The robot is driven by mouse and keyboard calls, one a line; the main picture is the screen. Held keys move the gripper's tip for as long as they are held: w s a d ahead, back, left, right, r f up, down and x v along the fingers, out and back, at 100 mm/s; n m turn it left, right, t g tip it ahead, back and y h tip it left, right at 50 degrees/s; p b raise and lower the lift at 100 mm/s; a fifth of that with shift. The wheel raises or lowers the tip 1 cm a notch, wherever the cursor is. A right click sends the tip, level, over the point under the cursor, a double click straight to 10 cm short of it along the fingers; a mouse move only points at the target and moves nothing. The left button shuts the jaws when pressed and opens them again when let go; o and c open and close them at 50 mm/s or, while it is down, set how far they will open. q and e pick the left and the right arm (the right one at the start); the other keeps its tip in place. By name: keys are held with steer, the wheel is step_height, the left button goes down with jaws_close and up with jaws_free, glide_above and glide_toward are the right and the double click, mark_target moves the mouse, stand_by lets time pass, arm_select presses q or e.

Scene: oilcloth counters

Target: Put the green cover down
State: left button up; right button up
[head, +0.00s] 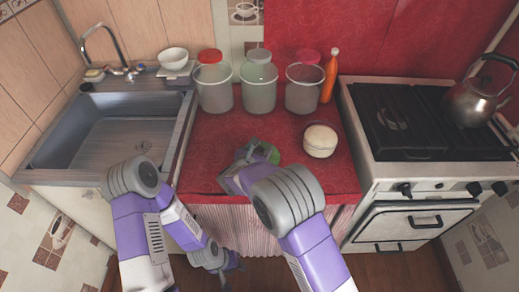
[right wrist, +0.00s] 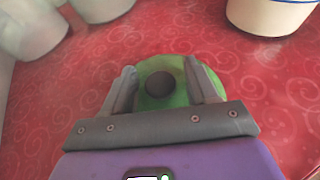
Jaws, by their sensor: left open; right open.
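A round green cover (right wrist: 174,68) with a dark knob (right wrist: 160,86) lies on the red oilcloth in the right wrist view. My right gripper (right wrist: 160,70) is open, with one finger on each side of the knob, over the cover. In the head view, part of the green cover (head: 273,156) shows beside my right gripper (head: 257,152); the rest is hidden behind it. My left gripper (head: 228,264) is open and empty, low in front of the counter's curtain.
A round cream container (head: 320,141) is just right of the cover.

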steer(key=shift+r, duration=0.1)
steer(key=shift+s+r+p, duration=0.1)
steer(key=shift+r+p, duration=0.1)
steer(key=shift+p, duration=0.2)
steer(key=p+v, duration=0.1)
steer(key=v, duration=1)
steer(key=shift+s+a, duration=0.15)
steer(key=shift+s, duration=0.25)
